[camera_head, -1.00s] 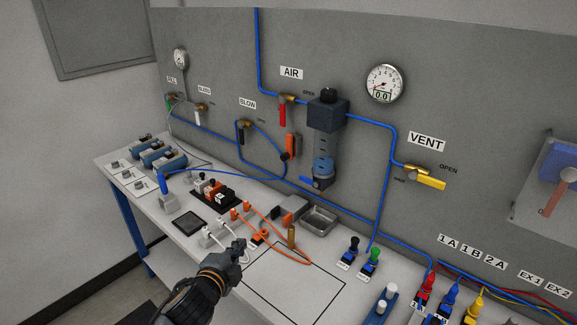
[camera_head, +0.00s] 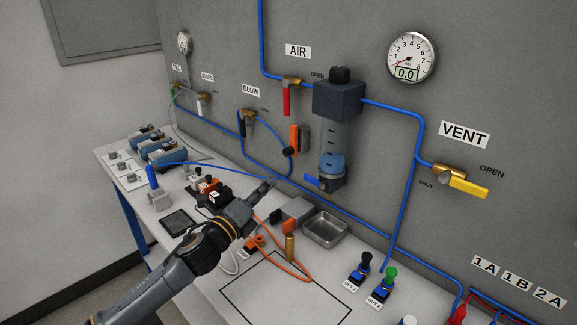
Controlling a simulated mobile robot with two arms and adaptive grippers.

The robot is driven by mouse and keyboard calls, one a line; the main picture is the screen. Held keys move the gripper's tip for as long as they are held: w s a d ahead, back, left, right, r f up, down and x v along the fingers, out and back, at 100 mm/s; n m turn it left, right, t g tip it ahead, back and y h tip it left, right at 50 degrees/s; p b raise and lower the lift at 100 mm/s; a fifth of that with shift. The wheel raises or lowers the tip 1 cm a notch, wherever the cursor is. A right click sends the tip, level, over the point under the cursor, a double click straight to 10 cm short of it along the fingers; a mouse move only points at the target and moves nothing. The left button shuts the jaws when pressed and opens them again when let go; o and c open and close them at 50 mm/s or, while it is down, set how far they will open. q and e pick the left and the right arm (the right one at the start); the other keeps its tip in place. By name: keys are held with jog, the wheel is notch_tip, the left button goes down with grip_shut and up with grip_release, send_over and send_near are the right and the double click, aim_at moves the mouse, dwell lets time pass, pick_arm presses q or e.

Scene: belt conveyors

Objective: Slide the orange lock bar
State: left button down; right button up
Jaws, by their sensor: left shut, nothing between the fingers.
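My left gripper (camera_head: 266,190) reaches in from the lower left over the bench, shut and empty, its fingertips pointing to the upper right. Beyond it, a vertical orange piece (camera_head: 294,138) is on the wall beside a dark holder, left of the air unit. Small orange parts (camera_head: 204,184) show on a black block on the bench, partly behind my gripper. An orange piece (camera_head: 289,227) tops a brass post, with an orange cord near it. I cannot tell which orange part is the lock bar. My right gripper is out of view.
The air unit (camera_head: 338,95) and blue hoses run along the wall. A metal tray (camera_head: 326,229) and a grey block (camera_head: 292,210) stand right of my gripper. The yellow VENT lever (camera_head: 468,188) is farther right. A black-outlined bench area (camera_head: 285,290) is clear.

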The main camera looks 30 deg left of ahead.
aim_at(291, 142)
pick_arm(q)
jog(key=w+d+r+p, duration=0.1)
jog(key=w+p, duration=0.1)
jog(key=w, duration=0.7)
jog(key=shift+w+d, duration=0.15)
jog(key=shift+w, duration=0.2)
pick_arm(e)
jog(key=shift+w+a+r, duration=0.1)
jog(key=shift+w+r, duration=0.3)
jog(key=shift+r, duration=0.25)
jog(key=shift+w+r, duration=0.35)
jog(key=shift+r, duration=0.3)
pick_arm(q)
jog(key=shift+r, duration=0.1)
notch_tip(291, 142, up, 7)
jog(key=p, duration=0.5)
jog(key=shift+p, duration=0.35)
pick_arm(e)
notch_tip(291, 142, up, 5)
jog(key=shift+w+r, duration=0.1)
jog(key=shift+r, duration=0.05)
pick_arm(q)
jog(key=shift+f, duration=0.25)
